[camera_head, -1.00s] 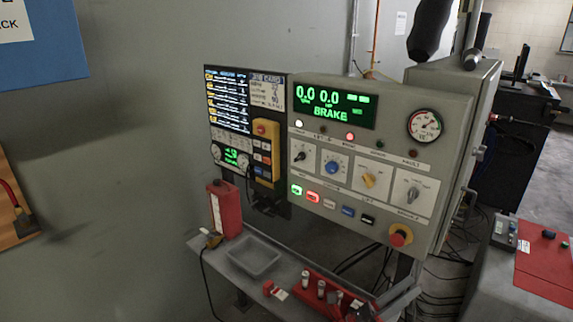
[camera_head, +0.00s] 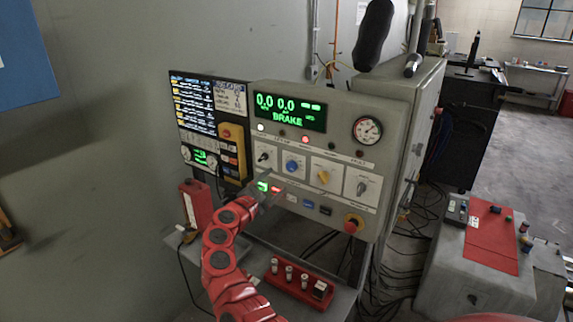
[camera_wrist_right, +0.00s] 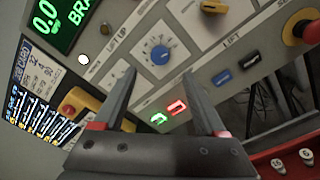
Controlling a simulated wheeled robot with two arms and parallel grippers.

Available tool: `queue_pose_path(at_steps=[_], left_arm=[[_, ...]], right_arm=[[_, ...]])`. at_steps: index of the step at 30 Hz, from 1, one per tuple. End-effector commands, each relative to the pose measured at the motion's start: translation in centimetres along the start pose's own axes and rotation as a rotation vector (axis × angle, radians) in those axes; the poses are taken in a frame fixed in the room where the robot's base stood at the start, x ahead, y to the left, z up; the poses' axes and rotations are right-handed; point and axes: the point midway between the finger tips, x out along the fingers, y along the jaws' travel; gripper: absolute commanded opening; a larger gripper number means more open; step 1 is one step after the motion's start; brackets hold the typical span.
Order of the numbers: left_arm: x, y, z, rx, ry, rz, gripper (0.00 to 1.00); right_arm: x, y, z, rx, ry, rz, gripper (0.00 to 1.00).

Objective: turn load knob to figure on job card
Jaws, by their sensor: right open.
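The blue knob (camera_head: 291,166) sits on a white dial plate in the grey control panel (camera_head: 340,97). It also shows in the right wrist view (camera_wrist_right: 160,55), ahead of and between the fingers. A black knob (camera_head: 264,157), a yellow knob (camera_head: 323,177) and a grey knob (camera_head: 361,188) share its row. Which one is labelled load is too small to read. My right gripper (camera_head: 268,190) is open and empty, in front of the lit green and red buttons. My left gripper is not in view.
A red emergency button (camera_head: 351,226) sticks out at the panel's lower right. Below are a red can (camera_head: 196,205) and a red rack (camera_head: 300,283) on a shelf. Cables hang below the panel.

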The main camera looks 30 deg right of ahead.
Motion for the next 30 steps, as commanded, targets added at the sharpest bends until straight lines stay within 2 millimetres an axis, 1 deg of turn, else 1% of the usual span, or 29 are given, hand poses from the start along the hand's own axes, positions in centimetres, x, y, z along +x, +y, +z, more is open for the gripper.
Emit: queue_pose_path(at_steps=[1, 4, 9, 13, 15, 20, 29, 30], left_arm=[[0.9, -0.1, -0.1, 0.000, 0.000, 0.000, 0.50], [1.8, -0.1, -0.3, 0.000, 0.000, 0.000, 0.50], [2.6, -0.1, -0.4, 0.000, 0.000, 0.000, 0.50], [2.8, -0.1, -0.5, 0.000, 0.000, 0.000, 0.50], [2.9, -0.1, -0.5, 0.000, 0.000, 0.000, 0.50], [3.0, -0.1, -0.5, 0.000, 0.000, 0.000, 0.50], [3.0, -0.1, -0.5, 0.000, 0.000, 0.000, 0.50], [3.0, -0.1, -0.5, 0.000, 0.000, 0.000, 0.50]], right_arm=[[1.1, 0.4, 0.3, -0.007, -0.001, 0.002, 0.73], [3.4, 0.4, 0.5, -0.007, -0.003, 0.001, 0.73], [6.2, 0.3, 0.3, -0.006, -0.003, 0.002, 0.73], [7.4, 0.3, 0.0, -0.007, 0.000, 0.007, 0.73], [8.0, 0.3, 0.0, -0.004, 0.000, 0.006, 0.73], [8.7, 0.0, -0.1, -0.005, 0.002, 0.002, 0.73], [8.9, -0.1, -0.1, -0.003, 0.001, 0.001, 0.73], [8.9, -0.1, -0.1, -0.003, 0.001, 0.001, 0.68]])
